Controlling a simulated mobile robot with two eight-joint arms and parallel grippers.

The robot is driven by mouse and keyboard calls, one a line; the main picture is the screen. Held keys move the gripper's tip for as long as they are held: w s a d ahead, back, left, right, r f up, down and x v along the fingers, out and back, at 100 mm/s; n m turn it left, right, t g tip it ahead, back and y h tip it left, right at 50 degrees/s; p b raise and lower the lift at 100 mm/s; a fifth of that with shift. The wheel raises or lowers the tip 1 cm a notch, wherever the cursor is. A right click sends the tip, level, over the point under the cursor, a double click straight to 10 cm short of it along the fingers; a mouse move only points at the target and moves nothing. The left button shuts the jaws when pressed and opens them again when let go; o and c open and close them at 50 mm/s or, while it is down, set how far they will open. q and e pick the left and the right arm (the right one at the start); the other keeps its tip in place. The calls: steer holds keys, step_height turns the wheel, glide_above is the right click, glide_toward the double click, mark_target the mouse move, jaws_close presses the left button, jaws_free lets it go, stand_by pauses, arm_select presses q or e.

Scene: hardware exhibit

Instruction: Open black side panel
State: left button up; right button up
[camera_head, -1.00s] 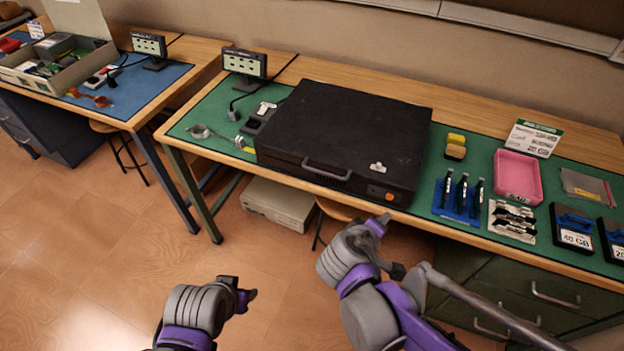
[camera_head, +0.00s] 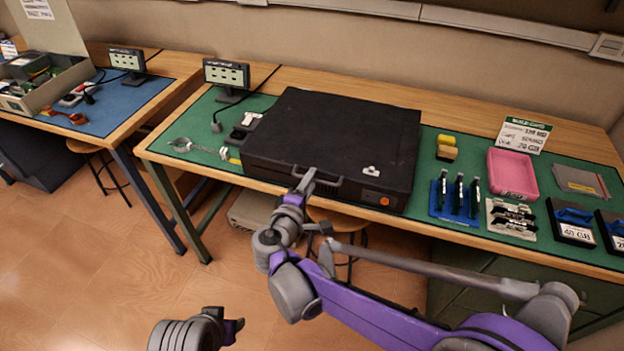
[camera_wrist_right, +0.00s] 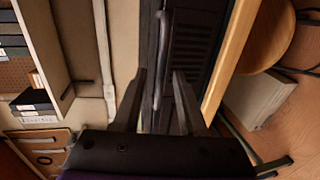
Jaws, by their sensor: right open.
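The black computer case (camera_head: 340,140) lies flat on the green-matted table, its broad black side panel (camera_head: 345,115) facing up and shut. A grey bar handle (camera_head: 330,178) runs along its front edge; it also shows in the right wrist view (camera_wrist_right: 163,55). My right gripper (camera_head: 305,182) is at the case's front, near the handle's left end. In the right wrist view, its open fingers (camera_wrist_right: 158,80) point at the case, with the handle between and beyond them; contact is not visible. My left gripper (camera_head: 235,326) is low over the floor, away from the table; its jaw opening is unclear.
A small white part (camera_head: 371,171) and an orange button (camera_head: 371,197) are on the case. To its right are yellow sponges (camera_head: 446,146), a blue tool rack (camera_head: 455,200) and a pink tray (camera_head: 512,175). A wooden stool (camera_head: 338,220) and a beige computer (camera_head: 250,210) are below.

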steer(key=shift+x, duration=0.9)
steer(key=shift+c, duration=0.3)
jaws_close()
stand_by(0.6)
